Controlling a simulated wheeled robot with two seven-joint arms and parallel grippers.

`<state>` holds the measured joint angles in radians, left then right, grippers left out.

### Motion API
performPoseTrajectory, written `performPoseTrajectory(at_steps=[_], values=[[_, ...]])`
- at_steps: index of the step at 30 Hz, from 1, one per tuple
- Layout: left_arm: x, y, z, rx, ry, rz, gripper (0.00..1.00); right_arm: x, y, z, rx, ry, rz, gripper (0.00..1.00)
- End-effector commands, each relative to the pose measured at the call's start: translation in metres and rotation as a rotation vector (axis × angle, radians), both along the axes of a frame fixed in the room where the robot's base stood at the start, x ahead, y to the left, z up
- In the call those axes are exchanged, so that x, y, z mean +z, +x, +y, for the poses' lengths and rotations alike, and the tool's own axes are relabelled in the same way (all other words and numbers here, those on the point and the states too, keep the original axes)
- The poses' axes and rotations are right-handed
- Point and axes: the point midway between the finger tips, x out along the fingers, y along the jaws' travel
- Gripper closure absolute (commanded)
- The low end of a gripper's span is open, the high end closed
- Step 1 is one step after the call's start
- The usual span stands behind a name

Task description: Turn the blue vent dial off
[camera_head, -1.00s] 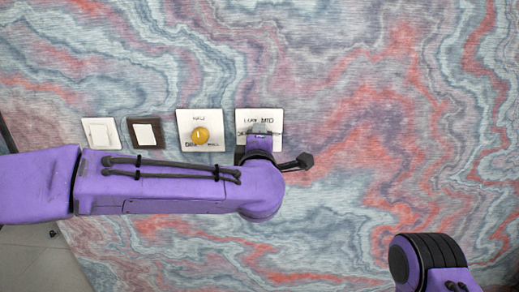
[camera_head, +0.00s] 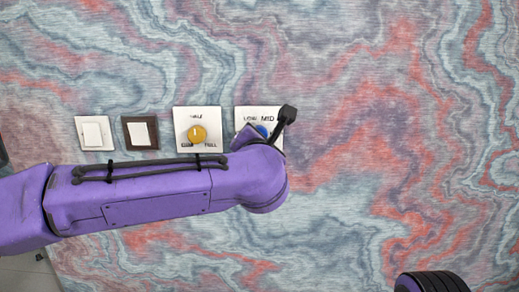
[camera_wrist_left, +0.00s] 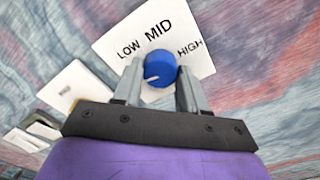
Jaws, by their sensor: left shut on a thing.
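The blue dial (camera_wrist_left: 160,66) sits on a white plate (camera_wrist_left: 112,45) marked LOW, MID and HIGH in the left wrist view. Its white pointer line points to the lower left, below the LOW label. My left gripper (camera_wrist_left: 160,72) has one finger on each side of the dial and is shut on it. In the head view the plate (camera_head: 241,113) and a sliver of the blue dial (camera_head: 262,130) show past my left wrist, which hides the fingers. My right gripper is out of view.
Left of the dial plate, a white plate holds a yellow dial (camera_head: 197,134). Further left are a brown-framed switch (camera_head: 139,132) and a white switch (camera_head: 94,132). The marbled wall (camera_head: 380,120) to the right is clear.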

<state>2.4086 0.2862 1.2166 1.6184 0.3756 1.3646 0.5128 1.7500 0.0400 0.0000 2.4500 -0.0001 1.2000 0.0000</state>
Motion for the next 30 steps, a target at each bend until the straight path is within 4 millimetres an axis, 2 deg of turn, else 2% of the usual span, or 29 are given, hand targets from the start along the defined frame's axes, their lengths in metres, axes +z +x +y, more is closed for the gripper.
performPoseTrajectory(at_steps=[1, 9, 27, 28, 30], values=[[-0.005, 0.000, 0.000, 0.000, -0.028, 0.003, 0.89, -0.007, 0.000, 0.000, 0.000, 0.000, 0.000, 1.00], [-0.003, 0.000, -0.001, 0.000, -0.138, 0.003, 0.89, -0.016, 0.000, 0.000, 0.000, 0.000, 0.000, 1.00], [-0.001, 0.000, -0.001, 0.000, -0.175, 0.003, 0.89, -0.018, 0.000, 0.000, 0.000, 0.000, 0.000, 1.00], [-0.001, 0.000, -0.001, 0.000, -0.175, 0.003, 0.52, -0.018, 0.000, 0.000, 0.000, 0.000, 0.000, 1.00], [-0.001, 0.000, -0.001, 0.000, -0.175, 0.003, 0.33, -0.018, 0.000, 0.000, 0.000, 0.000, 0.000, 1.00]])
